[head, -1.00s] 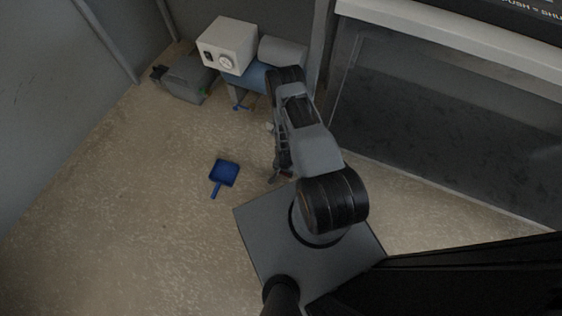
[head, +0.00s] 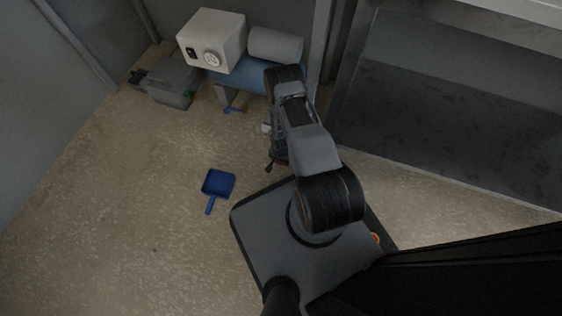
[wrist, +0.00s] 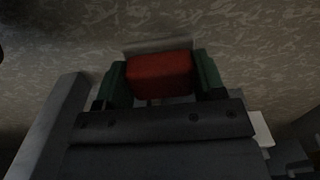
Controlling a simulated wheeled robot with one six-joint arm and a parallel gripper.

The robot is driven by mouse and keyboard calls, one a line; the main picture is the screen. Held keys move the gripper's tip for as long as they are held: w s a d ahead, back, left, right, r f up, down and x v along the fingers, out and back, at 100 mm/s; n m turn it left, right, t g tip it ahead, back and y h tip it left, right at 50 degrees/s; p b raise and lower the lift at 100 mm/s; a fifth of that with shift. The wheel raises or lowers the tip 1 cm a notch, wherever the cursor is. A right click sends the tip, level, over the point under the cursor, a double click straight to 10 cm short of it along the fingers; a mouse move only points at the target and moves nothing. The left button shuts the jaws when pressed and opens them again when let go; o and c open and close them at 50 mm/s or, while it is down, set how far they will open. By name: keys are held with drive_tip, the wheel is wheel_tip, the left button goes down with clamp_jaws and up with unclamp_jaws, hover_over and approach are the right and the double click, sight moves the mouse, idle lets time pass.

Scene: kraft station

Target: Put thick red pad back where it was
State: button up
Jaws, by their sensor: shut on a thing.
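The thick red pad (wrist: 158,75) is between the two green-faced fingers of my gripper (wrist: 163,82) in the wrist view. The fingers touch it on both sides, and it is held above the speckled floor. In the head view my gripper (head: 272,160) hangs beside my arm over the floor, mostly hidden by the arm. Only a small reddish bit of the pad (head: 281,164) shows there.
A blue dustpan (head: 218,184) lies on the floor. At the back, a white box with a dial (head: 212,42) and a grey roll (head: 276,45) rest on a blue bench (head: 243,77). A grey case (head: 170,82) stands left of it. A dark recessed bay (head: 450,120) is at right. The left floor is clear.

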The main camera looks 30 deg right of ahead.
sight(280, 162)
drive_tip(key=shift+w+f+b, duration=0.15)
drive_tip(key=shift+f+b, duration=0.2)
wheel_tip(280, 162, down, 2)
drive_tip(key=shift+d+f+b, duration=0.1)
drive_tip(key=shift+f+b, duration=0.05)
drive_tip(key=shift+b, duration=0.7)
drive_tip(key=shift+w+f, duration=0.1)
drive_tip(key=shift+f, duration=0.2)
drive_tip(key=shift+f, duration=0.15)
drive_tip(key=o, duration=0.9)
drive_tip(key=shift+c, duration=0.2)
